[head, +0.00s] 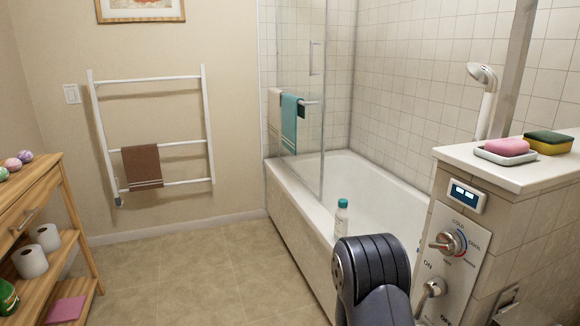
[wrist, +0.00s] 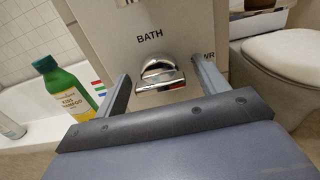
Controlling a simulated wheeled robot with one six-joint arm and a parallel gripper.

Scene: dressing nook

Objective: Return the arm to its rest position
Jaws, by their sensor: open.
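My gripper (wrist: 160,70) shows in the wrist view with its two fingers spread apart and nothing held. A chrome lever (wrist: 160,76) under the word BATH on the wall panel (wrist: 150,18) appears between the fingers, slightly beyond them. I cannot tell whether either finger touches it. In the head view my dark blue arm (head: 372,275) rises from the bottom edge, in front of the bathtub and left of the control panel (head: 447,275). The gripper itself is hidden in that view.
The bathtub (head: 310,225) has a white bottle (head: 340,217) on its rim. A green shampoo bottle (wrist: 66,90) stands left of my fingers, a toilet (wrist: 280,60) right. A wooden shelf (head: 40,215) stands far left. The tiled floor (head: 190,285) between is clear.

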